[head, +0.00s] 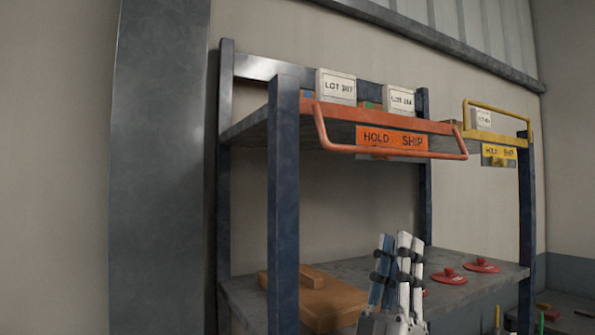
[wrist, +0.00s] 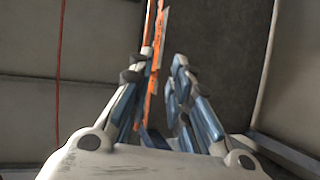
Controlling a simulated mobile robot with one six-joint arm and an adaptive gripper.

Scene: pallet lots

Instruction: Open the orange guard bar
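The orange guard bar (head: 395,152) is a bent tube across the front of the upper shelf, below and in front of an orange rail (head: 385,118). An orange HOLD/SHIP sign (head: 392,139) is behind it. My gripper (head: 397,240) points upward below the bar in the head view, with a visible space between them. In the wrist view my gripper (wrist: 160,65) has its fingers apart with nothing held. An orange strip (wrist: 156,40) shows beyond and between them, closer to the left finger. I cannot tell whether it is the bar or the rail.
A yellow guard bar (head: 498,109) stands raised over a yellow HOLD/SHIP sign (head: 499,152) at the right. Dark blue posts (head: 283,210) frame the rack. The lower shelf (head: 345,272) holds a brown wooden block (head: 325,302) and red discs (head: 449,277).

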